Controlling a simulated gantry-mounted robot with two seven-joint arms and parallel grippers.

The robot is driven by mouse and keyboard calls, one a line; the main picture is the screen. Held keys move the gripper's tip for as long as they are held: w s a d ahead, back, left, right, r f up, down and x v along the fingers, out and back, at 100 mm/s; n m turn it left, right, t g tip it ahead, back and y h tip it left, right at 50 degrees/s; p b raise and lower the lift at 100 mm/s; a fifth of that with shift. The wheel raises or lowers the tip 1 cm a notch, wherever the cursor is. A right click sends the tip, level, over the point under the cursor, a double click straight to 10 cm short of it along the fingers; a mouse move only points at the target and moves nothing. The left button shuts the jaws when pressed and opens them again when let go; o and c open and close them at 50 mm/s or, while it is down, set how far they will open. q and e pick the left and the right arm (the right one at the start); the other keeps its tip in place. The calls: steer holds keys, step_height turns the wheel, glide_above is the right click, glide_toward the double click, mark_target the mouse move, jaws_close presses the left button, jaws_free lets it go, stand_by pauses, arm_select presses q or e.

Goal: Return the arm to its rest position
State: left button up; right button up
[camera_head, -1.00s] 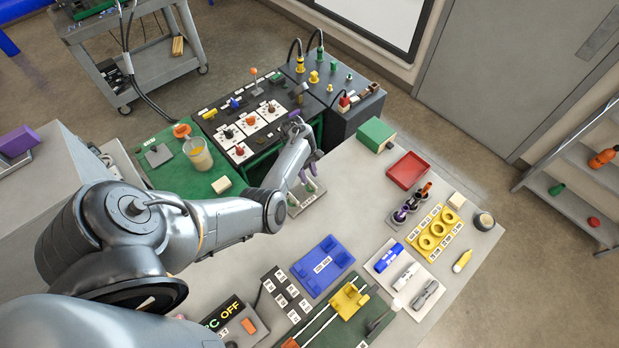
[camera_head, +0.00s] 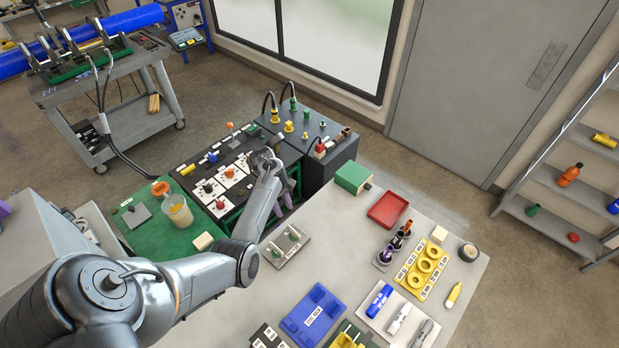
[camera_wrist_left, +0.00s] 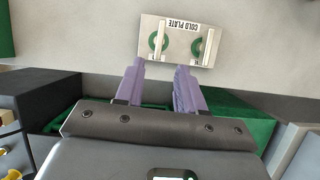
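My left arm (camera_head: 200,278) reaches in from the lower left of the head view. My left gripper (camera_head: 283,205) hangs over the edge between the black control panel and the grey bench. In the left wrist view, its two purple fingers (camera_wrist_left: 158,82) are apart with nothing between them. The cold plate (camera_wrist_left: 178,42), a pale plate with two green rings, lies on the bench beyond the fingertips. The cold plate also shows in the head view (camera_head: 285,249), just below the gripper. My right gripper is not in view.
A green mat (camera_head: 150,232) with a beaker (camera_head: 178,212) lies left of the arm. A green box (camera_head: 352,177), a red tray (camera_head: 388,210) and a yellow ring holder (camera_head: 420,270) stand on the bench. A dark box with knobs (camera_head: 315,150) stands behind the gripper.

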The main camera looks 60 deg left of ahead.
arm_select(q)
steer(key=s+d+f+g+y+p, duration=0.15)
steer(key=s+f+g+p, duration=0.35)
steer(key=s, duration=0.9)
steer(key=s+d+r+m+y, duration=0.1)
steer(key=s+d+m+y, duration=0.2)
steer(key=s+d+m, duration=0.35)
steer(key=d+r+m+t+p, duration=0.1)
steer(key=d+r+m+t, duration=0.1)
steer(key=d+r+m, duration=0.5)
steer(key=d+r+m+t+p, duration=0.1)
steer(key=d+r+m, duration=0.2)
steer(key=d, duration=0.8)
steer(key=w+d+r+m+t, duration=0.4)
steer(key=d+r, duration=0.3)
steer(key=r, duration=0.3)
steer(key=shift+w+d+r+m+t, duration=0.25)
steer(key=shift+w+m, duration=0.2)
steer(key=shift+w, duration=0.35)
